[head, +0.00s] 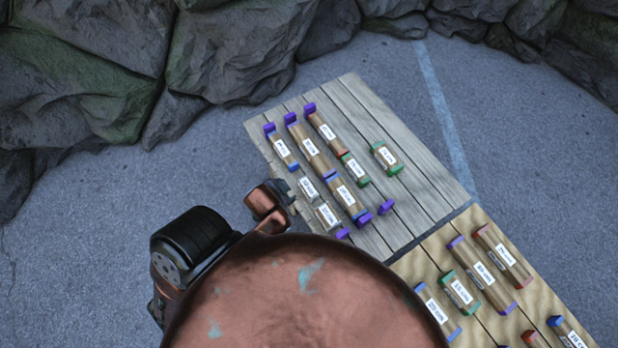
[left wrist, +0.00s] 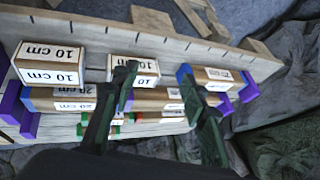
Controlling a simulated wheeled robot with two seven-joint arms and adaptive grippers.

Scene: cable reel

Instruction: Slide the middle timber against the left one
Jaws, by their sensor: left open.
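On the grey plank board (head: 425,180), the near row holds several timbers between purple stops. In the left wrist view a pale 10 cm timber (left wrist: 47,65) is at the left. A second 10 cm timber (left wrist: 147,70) is in the middle, with a gap on its left. A blue-ended timber (left wrist: 218,78) lies to the right. My left gripper (left wrist: 157,70) is open, its dark fingers spread in front of the middle timber and the blue end. Contact cannot be told. In the head view, a copper arm part partly hides the gripper. My right gripper is not in view.
Longer timbers (head: 308,146) lie in a row just behind, with more beyond. A green-ended timber (head: 386,158) lies apart at the right. A second, yellower board (head: 440,250) holds several other timbers. Rocks (head: 235,50) border the grey floor.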

